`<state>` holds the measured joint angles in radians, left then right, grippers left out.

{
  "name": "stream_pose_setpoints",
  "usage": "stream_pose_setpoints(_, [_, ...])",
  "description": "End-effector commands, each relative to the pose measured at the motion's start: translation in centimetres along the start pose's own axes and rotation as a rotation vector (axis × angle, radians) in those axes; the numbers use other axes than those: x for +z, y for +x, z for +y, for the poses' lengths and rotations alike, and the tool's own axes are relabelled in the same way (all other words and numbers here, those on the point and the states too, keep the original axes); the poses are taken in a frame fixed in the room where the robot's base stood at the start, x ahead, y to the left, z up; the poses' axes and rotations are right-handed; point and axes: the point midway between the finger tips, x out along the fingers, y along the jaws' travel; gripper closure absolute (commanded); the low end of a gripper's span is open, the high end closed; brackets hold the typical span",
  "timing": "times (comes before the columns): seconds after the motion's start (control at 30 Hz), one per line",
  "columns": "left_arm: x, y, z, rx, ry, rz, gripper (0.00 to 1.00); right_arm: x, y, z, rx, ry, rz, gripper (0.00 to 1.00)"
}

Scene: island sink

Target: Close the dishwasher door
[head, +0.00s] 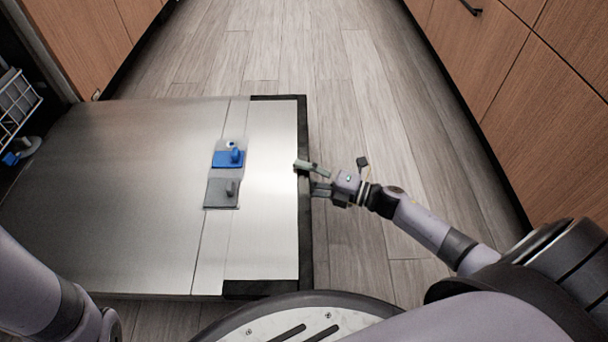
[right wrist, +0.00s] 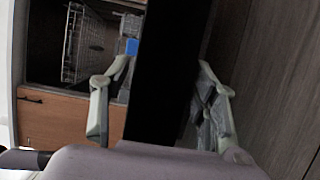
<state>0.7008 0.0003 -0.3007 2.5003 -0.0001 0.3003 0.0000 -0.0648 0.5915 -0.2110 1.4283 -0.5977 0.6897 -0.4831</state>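The dishwasher door (head: 120,190) is open and lies about flat, low over the floor. It is a steel panel with a dark outer edge and a blue and grey detergent dispenser (head: 226,172). My right gripper (head: 306,177) is at the door's outer edge, right of the dispenser. In the right wrist view, its fingers (right wrist: 166,65) are spread, one on each side of the dark door edge (right wrist: 165,90). Whether they touch it I cannot tell. My left arm shows at the lower left of the head view; its gripper is out of view.
A dish rack (head: 17,105) shows in the dishwasher at the left, and also in the right wrist view (right wrist: 82,45). Wooden cabinets (head: 530,80) line the right side. The wood floor (head: 345,80) beyond the door is clear.

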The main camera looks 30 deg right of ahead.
Motion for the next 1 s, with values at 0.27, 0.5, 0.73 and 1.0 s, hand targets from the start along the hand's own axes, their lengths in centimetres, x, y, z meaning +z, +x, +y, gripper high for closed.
stream_pose_setpoints(0.27, [0.02, -0.01, -0.01, 0.0, 0.0, -0.001, 1.0, 0.0, -0.03, -0.03, 0.0, 0.0, 0.0, 0.66])
stream_pose_setpoints(0.5, [0.03, -0.01, -0.02, 0.0, 0.001, -0.001, 1.0, 0.0, -0.04, -0.05, -0.001, 0.0, 0.0, 0.82])
stream_pose_setpoints(0.73, [0.04, -0.02, -0.02, 0.0, 0.001, -0.001, 1.0, 0.01, -0.05, -0.07, -0.001, 0.0, 0.0, 0.98])
stream_pose_setpoints(1.0, [0.07, 0.06, -0.04, 0.0, 0.001, -0.001, 1.0, 0.01, -0.05, 0.0, -0.002, -0.001, 0.0, 1.0])
